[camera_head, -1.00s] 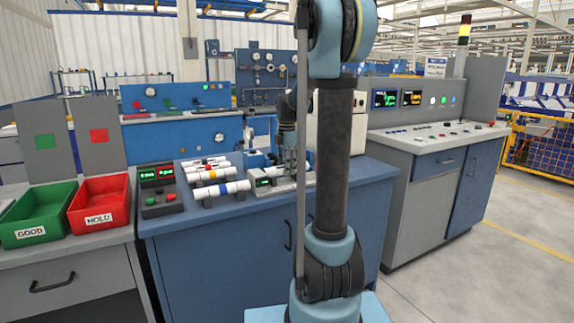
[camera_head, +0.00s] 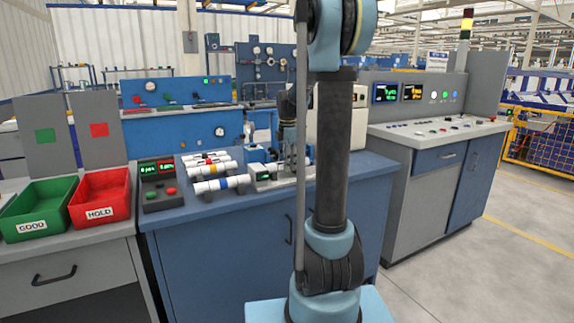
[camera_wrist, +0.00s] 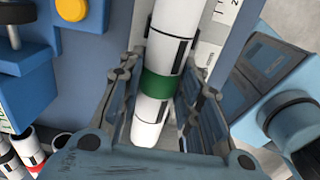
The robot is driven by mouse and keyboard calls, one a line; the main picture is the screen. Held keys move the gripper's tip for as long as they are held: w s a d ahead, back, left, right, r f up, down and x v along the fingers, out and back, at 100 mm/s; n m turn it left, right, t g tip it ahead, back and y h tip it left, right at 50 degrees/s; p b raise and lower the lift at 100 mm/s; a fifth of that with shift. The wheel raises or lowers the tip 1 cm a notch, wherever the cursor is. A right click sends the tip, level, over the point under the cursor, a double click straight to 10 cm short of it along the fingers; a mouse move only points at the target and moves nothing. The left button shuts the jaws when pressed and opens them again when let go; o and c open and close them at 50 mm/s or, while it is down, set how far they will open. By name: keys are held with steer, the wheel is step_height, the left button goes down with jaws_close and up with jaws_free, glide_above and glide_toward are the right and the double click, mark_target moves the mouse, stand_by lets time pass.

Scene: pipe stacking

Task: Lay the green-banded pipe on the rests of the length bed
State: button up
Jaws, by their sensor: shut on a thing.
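The green-banded pipe (camera_wrist: 174,40) is white with black marks and a green band, and fills the middle of the wrist view. My gripper (camera_wrist: 168,92) is shut on it around the green band, with a finger on each side. A pale strip with scale marks (camera_wrist: 226,12), apparently part of the length bed, runs beside the pipe. In the head view the length bed (camera_head: 263,176) is a grey unit with a green display on the blue bench. My gripper (camera_head: 289,160) is low over it, partly hidden by my arm. I cannot tell whether the pipe touches the rests.
White banded pipes (camera_head: 220,186) lie on a rack left of the bed. A button box (camera_head: 158,190) stands further left, then the red HOLD bin (camera_head: 100,200) and green GOOD bin (camera_head: 38,210). A blue block with a yellow button (camera_wrist: 72,8) is close to the gripper.

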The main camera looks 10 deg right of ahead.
steer(key=shift+f, duration=0.3)
steer(key=o, duration=1.2)
steer(key=shift+c, duration=0.2)
steer(key=shift+r, duration=0.1)
step_height(320, 180, up, 12)
steer(key=shift+s+f, duration=0.15)
steer(key=shift+f, duration=0.05)
